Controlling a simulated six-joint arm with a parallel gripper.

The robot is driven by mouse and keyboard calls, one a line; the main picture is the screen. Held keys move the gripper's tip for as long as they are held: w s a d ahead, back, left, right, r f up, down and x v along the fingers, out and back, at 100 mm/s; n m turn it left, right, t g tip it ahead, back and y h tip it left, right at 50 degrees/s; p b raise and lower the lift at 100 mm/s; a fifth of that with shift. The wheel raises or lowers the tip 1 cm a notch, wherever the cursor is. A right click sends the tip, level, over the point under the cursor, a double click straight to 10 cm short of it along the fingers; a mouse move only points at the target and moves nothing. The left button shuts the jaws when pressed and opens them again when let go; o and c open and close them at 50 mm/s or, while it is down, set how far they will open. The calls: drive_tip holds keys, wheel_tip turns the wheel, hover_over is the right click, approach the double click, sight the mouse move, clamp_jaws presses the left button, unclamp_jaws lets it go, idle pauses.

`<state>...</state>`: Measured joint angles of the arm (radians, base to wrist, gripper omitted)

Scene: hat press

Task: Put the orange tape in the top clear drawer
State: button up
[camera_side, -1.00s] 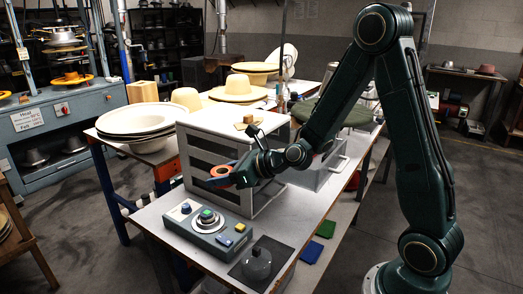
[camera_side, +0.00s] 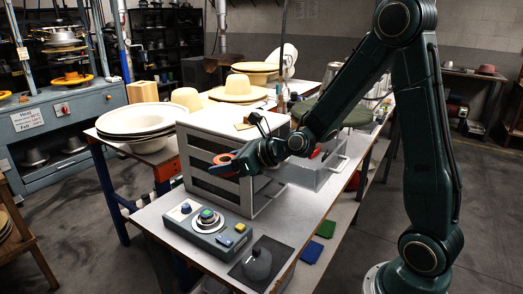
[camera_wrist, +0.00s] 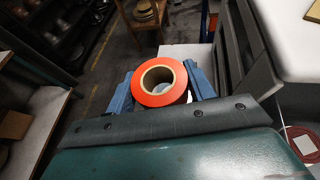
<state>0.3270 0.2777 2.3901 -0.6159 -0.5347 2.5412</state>
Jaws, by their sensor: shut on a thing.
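My gripper (camera_side: 226,167) is shut on the orange tape (camera_side: 223,158) and holds it in the air, close to the left front of the grey-white drawer cabinet (camera_side: 188,131). In the wrist view the tape (camera_wrist: 142,91) is a bright orange roll with a tan core, its hole facing the camera. It sits between the two blue fingers of my gripper (camera_wrist: 160,88). The cabinet front shows several dark horizontal openings between pale bars. A clear-grey box with a handle (camera_side: 312,176) stands at the cabinet's right; whether it is a pulled-out drawer I cannot tell.
A control box (camera_side: 208,225) with knobs and buttons and a dark plate with a round knob (camera_side: 257,265) are at the table's front. A small wooden block (camera_side: 243,126) lies on the cabinet top. Large pale hat brims (camera_side: 140,118) are stacked behind at left.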

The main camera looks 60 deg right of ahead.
drive_tip(key=w+d+r+m+h, duration=0.3)
drive_tip(key=d+r, duration=0.6)
drive_tip(key=r, duration=0.2)
drive_tip(key=w+d+n+y, duration=0.1)
drive_tip(key=w+d, duration=0.4)
drive_tip(key=d, duration=0.5)
drive_tip(key=w+d+r+n, duration=0.1)
drive_tip(key=w+d, duration=0.4)
drive_tip(key=d, duration=0.5)
drive_tip(key=shift+w+d+r+y, duration=0.2)
drive_tip(key=shift+r+y, duration=0.1)
drive_tip(key=shift+y, duration=0.1)
drive_tip(key=shift+f, duration=2)
drive_tip(key=shift+f, duration=0.1)
drive_tip(key=shift+f, duration=1.9)
